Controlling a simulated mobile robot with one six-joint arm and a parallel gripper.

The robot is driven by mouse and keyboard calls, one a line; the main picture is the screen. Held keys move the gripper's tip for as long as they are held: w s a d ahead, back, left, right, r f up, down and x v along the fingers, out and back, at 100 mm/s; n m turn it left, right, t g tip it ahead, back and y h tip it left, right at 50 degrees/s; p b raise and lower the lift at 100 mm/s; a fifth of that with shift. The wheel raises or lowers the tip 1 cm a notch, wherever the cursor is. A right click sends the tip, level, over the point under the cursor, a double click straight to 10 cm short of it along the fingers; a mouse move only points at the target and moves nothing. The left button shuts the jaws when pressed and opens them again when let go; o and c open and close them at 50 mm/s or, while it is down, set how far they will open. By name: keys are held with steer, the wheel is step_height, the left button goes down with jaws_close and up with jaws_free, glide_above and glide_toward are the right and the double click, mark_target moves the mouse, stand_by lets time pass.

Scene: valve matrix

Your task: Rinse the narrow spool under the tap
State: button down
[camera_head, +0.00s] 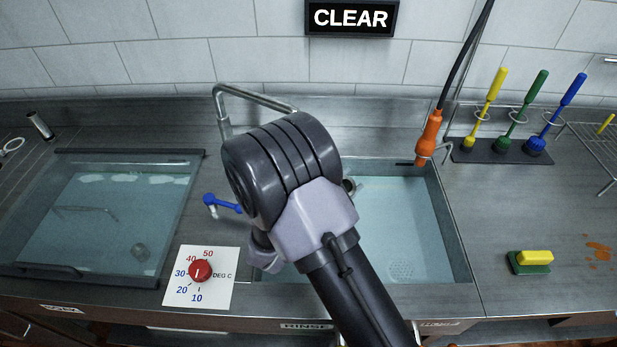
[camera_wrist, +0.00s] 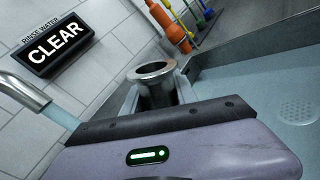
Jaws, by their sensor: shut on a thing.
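A metal spool (camera_wrist: 153,72) with a round flange and open bore stands up between the fingers of my gripper (camera_wrist: 158,96) in the wrist view. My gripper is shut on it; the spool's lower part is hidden. In the head view my arm covers most of the gripper, and only a bit of the spool (camera_head: 349,186) shows at the arm's right edge, over the rinse sink (camera_head: 455,240). The tap (camera_head: 224,118) arches behind my arm. In the wrist view the tap (camera_wrist: 22,93) is left of the spool, with a bluish stream at its mouth, apart from the spool.
A sign (camera_head: 351,18) reads CLEAR. A blue-handled lever (camera_head: 222,204) and a red temperature dial (camera_head: 200,271) are left of my arm. An orange sprayer (camera_head: 429,138) hangs at right, near several brushes (camera_head: 513,120). A sponge (camera_head: 530,261) lies on the right counter. A water-filled basin (camera_head: 195,190) is left.

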steer(key=s+d+r+p, duration=0.3)
steer(key=r, duration=0.1)
steer(key=shift+s+d, duration=0.25)
steer(key=shift+d, duration=0.1)
